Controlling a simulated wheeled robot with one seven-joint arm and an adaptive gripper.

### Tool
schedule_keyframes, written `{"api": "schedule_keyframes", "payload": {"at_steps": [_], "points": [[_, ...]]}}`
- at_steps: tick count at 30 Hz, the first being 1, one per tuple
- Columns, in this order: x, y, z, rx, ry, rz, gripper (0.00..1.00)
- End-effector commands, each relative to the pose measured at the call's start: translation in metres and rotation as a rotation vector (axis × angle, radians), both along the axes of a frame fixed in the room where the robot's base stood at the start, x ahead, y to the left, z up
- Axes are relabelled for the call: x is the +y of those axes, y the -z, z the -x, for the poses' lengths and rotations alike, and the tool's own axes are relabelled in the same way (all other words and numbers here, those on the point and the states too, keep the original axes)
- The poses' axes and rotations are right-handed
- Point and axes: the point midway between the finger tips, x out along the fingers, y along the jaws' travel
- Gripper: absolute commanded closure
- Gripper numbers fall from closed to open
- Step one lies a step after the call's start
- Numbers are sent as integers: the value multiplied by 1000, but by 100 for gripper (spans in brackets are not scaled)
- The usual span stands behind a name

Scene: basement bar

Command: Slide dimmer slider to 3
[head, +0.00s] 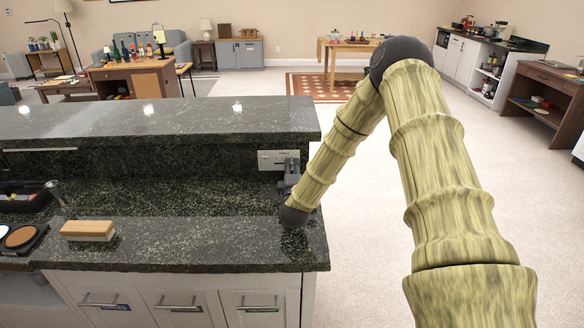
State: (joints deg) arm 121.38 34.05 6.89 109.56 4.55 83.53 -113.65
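A pale dimmer plate (270,160) is mounted on the dark granite upright behind the counter, near its right end. Some small markings show on it, but I cannot read them or make out where the slider stands. My gripper (290,166) is right in front of the plate's right part and covers some of it. I cannot tell whether it touches the slider, nor whether its fingers are open or shut. My arm comes in from the right, over the counter's right end.
A wooden-backed brush or block (88,229) lies on the lower counter (180,245) at the left. A dark tray with round pads (20,236) and a sink (22,200) are farther left. The raised bar ledge (170,120) runs above. Open floor lies right of the counter.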

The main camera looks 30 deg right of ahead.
Motion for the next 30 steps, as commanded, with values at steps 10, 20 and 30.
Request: {"api": "schedule_keyframes", "payload": {"at_steps": [10, 20, 30], "points": [[-6, 0, -9, 1, -1, 1, 61], [-6, 0, -9, 1, -1, 1, 97], [-4, 2, -9, 4, -2, 0, 100]]}}
